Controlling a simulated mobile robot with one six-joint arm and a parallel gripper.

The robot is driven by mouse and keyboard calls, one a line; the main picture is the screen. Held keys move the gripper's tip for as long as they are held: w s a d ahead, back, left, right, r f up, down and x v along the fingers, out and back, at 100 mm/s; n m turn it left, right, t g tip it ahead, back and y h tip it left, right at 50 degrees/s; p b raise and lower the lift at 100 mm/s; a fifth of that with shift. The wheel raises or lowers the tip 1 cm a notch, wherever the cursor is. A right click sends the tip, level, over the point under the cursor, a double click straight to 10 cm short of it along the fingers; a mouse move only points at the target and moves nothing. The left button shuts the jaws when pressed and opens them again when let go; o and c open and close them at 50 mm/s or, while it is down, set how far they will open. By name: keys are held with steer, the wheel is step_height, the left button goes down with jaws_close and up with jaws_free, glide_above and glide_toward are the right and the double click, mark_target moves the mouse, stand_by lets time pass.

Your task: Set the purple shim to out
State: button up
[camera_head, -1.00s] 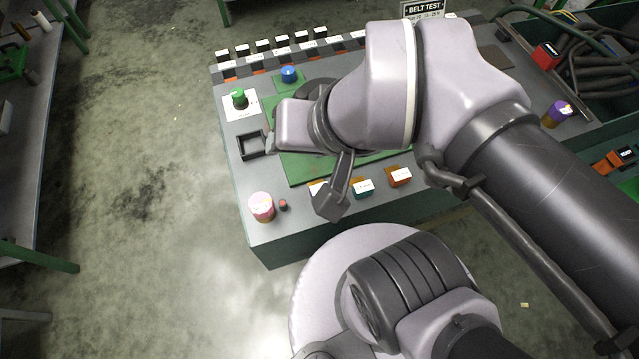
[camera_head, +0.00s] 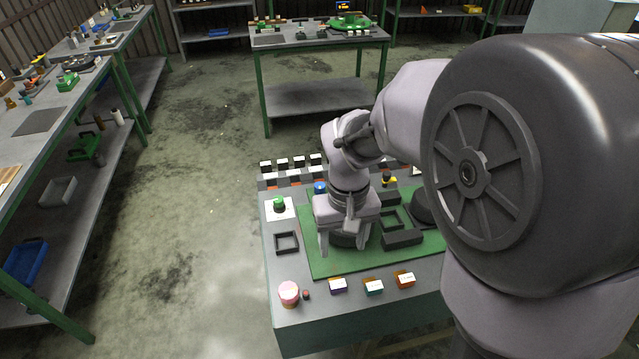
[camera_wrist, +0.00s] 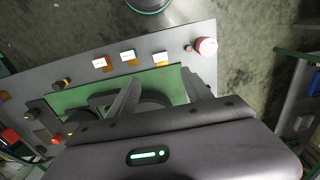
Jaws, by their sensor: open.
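A small purple block (camera_head: 338,287) with a white label stands at the front of the bench, left of a teal block (camera_head: 374,288) and an orange block (camera_head: 405,280). It is probably the purple shim; I cannot read its label. My gripper (camera_head: 343,248) is open and points down over the green mat (camera_head: 315,268), behind the purple block and apart from it. A dark round part (camera_head: 345,240) shows between the fingers; no grip on it is visible. In the wrist view my open fingers (camera_wrist: 162,92) point toward the row of labelled blocks, including the teal block (camera_wrist: 128,56).
A pink cylinder (camera_head: 289,293) and a small red knob (camera_head: 306,294) stand left of the blocks. A black square frame (camera_head: 287,242) and green button (camera_head: 280,204) lie further back. Dark blocks (camera_head: 402,239) stand right of the gripper.

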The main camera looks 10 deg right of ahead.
mark_target(338, 284)
steer(key=f+b, duration=0.6)
steer(key=f, duration=1.1)
steer(key=shift+w+f, duration=0.15)
steer(key=shift+w, duration=0.05)
jaws_close()
stand_by(0.4)
